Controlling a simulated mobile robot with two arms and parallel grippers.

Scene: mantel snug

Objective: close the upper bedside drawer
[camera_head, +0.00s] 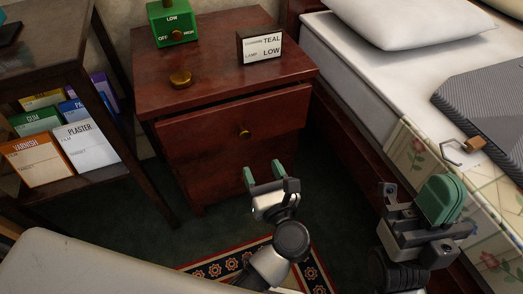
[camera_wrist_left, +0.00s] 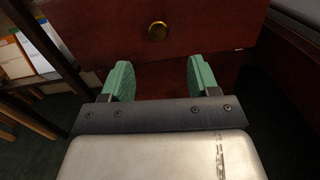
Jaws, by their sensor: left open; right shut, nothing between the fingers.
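The reddish-brown bedside cabinet (camera_head: 218,62) stands at the centre back. Its upper drawer (camera_head: 200,140) stands partly out, with a dark gap behind the top of its front. The round brass knob (camera_head: 242,131) is on the drawer front and also shows in the left wrist view (camera_wrist_left: 158,31). My left gripper (camera_head: 263,173) is open and empty, in front of the cabinet and lower in the picture than the knob. In the left wrist view its green fingers (camera_wrist_left: 158,68) point toward the drawer front, apart from the knob. My right gripper (camera_head: 440,196) is shut and empty at the right, by the bed.
A shelf with several booklets (camera_head: 86,145) stands left. The bed (camera_head: 350,75) borders the right. A patterned rug (camera_head: 215,266) lies in front.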

